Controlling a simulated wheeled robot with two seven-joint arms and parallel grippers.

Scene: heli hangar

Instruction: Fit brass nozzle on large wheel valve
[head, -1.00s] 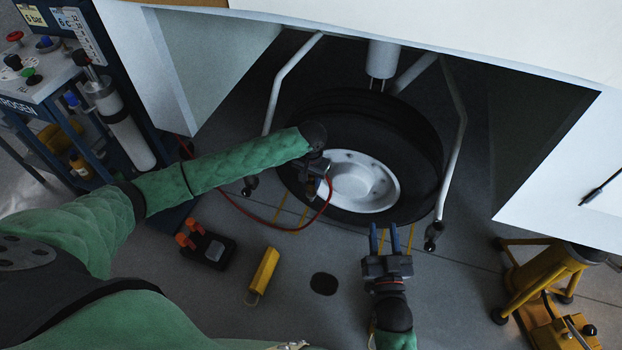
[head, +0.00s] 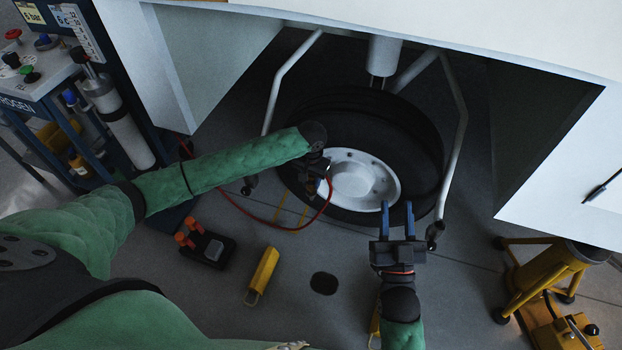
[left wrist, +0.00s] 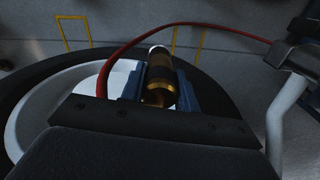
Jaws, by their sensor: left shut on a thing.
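The large wheel (head: 365,150) has a black tyre and a white hub (head: 360,178), and stands under the white fuselage. My left gripper (head: 322,178) reaches to the hub's left side. In the left wrist view it is shut on the brass nozzle (left wrist: 160,82), with blue fingers on both sides of it. A red hose (head: 255,217) runs from the nozzle; it also shows in the left wrist view (left wrist: 125,50). The valve on the wheel cannot be made out. My right gripper (head: 397,215) is open and empty, its two blue fingers apart in front of the tyre's lower right.
A nitrogen cart (head: 75,110) stands at the left. A yellow chock (head: 262,275) and a black case with orange parts (head: 207,245) lie on the floor. A yellow jack (head: 555,280) stands at the right. White gear struts flank the wheel.

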